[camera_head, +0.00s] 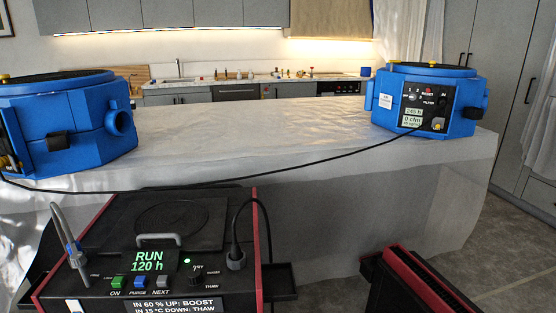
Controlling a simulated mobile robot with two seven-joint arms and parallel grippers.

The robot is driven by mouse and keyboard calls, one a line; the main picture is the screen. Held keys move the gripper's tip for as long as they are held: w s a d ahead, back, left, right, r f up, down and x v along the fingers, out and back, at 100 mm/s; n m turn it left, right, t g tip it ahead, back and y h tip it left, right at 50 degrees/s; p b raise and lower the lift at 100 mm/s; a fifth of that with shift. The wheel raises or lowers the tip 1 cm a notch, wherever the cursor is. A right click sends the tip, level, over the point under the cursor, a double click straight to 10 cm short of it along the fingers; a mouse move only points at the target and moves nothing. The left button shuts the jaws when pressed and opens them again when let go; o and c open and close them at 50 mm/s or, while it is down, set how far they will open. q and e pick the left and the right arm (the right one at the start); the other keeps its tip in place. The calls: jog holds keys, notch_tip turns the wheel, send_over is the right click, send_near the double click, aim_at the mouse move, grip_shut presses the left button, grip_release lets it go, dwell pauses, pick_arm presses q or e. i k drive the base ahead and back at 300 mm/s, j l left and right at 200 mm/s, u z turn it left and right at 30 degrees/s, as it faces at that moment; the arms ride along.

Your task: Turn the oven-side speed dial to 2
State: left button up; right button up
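Two blue air movers stand on a long counter covered in clear plastic sheet. The right blue air mover (383,115) is the one nearer the dark oven front (342,87) in the back kitchen run. Its black control panel (449,95) faces me, with a small dark speed dial (412,97) at upper left under tiny numerals; its setting is too small to read. A display (413,115) there reads 24 h and 0 cfm. The left blue air mover (85,145) is partly cut off at the left edge. Neither of my grippers is in view.
A black and red dehumidifier (190,285) in front reads RUN 120 h. A black cable (290,177) runs across the counter's front to the right air mover. Another red and black unit (415,283) stands at the lower right. Floor (500,245) is free at right.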

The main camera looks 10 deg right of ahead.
aim_at(412, 96)
jog(key=l, duration=2)
jog(key=l+u, duration=0.15)
jog(key=l, duration=1.8)
jog(key=l+u, duration=0.2)
jog(key=l, duration=0.3)
jog(key=k+l+u, duration=0.2)
jog(key=l, duration=0.35)
jog(key=l+u, duration=0.15)
jog(key=l, duration=0.35)
jog(key=l+u, duration=0.25)
jog(key=l, duration=0.15)
jog(key=l+u, duration=0.25)
jog(key=k+l, duration=0.05)
jog(key=l, duration=0.05)
